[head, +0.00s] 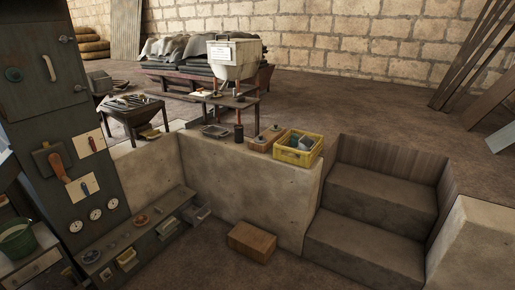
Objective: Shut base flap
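A low dark base unit (142,236) runs along the foot of the pale wall at lower left, with small round parts on its top. Its front shows several small pale fronts: one at left (127,260), one in the middle (168,228) and one at the right end (200,213). The right one seems to stand out from the front, open. I cannot tell whether these are flaps or drawers, nor which is the base flap. My gripper is not in view.
A dark cabinet (40,100) with gauges and an orange-handled lever (59,167) stands at left. A green bucket (17,238) is at lower left. A wooden box (252,241) lies on the floor. A yellow crate (298,149) sits on the wall; steps (365,240) are at right.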

